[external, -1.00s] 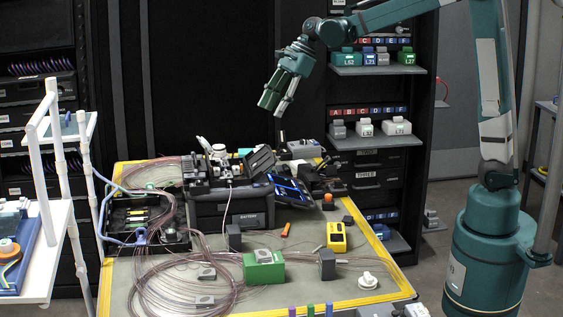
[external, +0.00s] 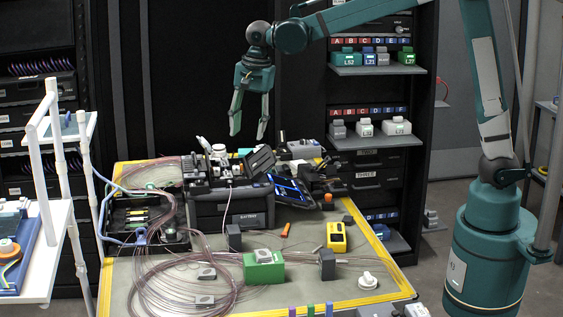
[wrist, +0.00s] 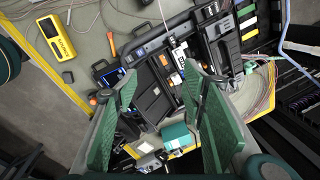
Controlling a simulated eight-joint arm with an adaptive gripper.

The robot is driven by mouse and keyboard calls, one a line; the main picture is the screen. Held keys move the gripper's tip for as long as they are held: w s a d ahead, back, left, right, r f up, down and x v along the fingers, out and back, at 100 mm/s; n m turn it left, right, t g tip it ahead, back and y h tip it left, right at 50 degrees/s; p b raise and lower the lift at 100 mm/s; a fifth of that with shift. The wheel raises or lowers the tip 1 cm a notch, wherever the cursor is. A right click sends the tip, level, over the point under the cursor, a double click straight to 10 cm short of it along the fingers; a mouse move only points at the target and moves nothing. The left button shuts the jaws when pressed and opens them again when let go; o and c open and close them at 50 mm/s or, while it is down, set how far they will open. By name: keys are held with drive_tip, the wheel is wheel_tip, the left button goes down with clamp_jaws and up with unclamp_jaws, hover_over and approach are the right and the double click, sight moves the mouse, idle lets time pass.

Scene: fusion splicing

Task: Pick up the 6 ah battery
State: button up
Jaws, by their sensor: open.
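My gripper (external: 249,135) is open and empty, with its fingers pointing down, above the back of the workbench and the splicer. In the wrist view its two green fingers (wrist: 168,100) are spread apart over the dark equipment. No thing can be read as a 6 ah battery, so I cannot tell which one it is. A black case (external: 225,213) lettered "BATTERY" stands under the splicer (external: 213,168). A teal block (external: 245,152) shows behind the splicer; a teal block (wrist: 177,136) also shows between the fingers in the wrist view.
A yellow device (external: 337,237), a green block (external: 263,271) and coiled clear tubing (external: 190,290) lie on the bench. A tilted screen (external: 292,190) stands beside the splicer. Shelves with labelled blocks (external: 366,129) are at the right. The air around my gripper is clear.

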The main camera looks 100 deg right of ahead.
drive_tip(key=w+a+r+n+g+h+p, duration=0.1)
drive_tip(key=w+a+r+n+h, duration=0.2)
drive_tip(key=a, duration=0.6)
drive_tip(key=w+a+r+n+h, duration=0.1)
drive_tip(key=w+a+n, duration=0.25)
drive_tip(key=a, duration=0.45)
approach(235, 230)
drive_tip(key=shift+m, duration=0.25)
drive_tip(key=x, duration=0.4)
drive_tip(key=shift+w+d+f, duration=0.15)
drive_tip(key=shift+d+f, duration=0.05)
drive_tip(key=shift+f, duration=0.5)
drive_tip(key=shift+x, duration=1.3)
drive_tip(key=shift+b+x, duration=0.75)
drive_tip(key=shift+x, duration=1.8)
